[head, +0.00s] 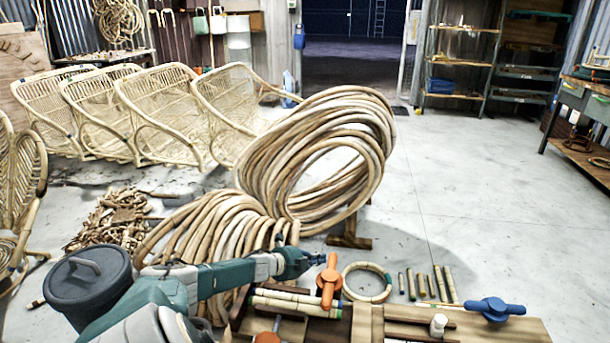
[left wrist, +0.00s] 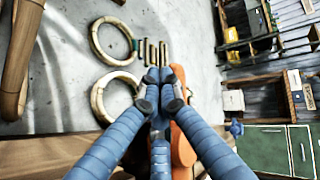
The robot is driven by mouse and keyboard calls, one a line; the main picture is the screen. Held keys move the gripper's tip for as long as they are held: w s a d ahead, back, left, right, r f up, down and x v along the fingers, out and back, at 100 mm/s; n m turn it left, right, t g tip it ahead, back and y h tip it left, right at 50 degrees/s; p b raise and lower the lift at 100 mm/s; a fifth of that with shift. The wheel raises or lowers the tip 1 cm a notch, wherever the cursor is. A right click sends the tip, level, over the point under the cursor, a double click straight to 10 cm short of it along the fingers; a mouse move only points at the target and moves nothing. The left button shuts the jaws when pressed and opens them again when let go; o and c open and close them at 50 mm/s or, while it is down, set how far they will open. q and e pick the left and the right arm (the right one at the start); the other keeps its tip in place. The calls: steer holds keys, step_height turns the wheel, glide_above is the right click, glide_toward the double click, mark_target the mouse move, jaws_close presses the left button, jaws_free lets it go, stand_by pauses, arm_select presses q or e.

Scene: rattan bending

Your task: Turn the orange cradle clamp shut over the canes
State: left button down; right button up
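The orange cradle clamp (head: 329,281) stands upright at the bench's left part, beside pale canes (head: 295,302) that lie along the bench. My left gripper (head: 318,259) reaches in from the left, its fingertips close to the clamp's upper end. In the left wrist view, its blue fingers (left wrist: 160,88) come together at the tips, and the orange clamp (left wrist: 183,148) shows behind and right of them. I see nothing held between the tips. I cannot tell whether they touch the clamp. My right gripper is not in view.
A blue clamp (head: 495,309) and a small white object (head: 438,324) sit on the bench at right. A cane ring (head: 367,282) and several short cane pieces (head: 430,286) lie beyond the clamp. Large cane coils (head: 318,155) stand behind. The floor at right is clear.

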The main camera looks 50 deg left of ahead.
arm_select(q)
steer(key=shift+s, duration=0.1)
steer(key=v, duration=1.1)
steer(key=shift+s+r, duration=0.2)
steer(key=shift+s, duration=0.15)
stand_by(0.4)
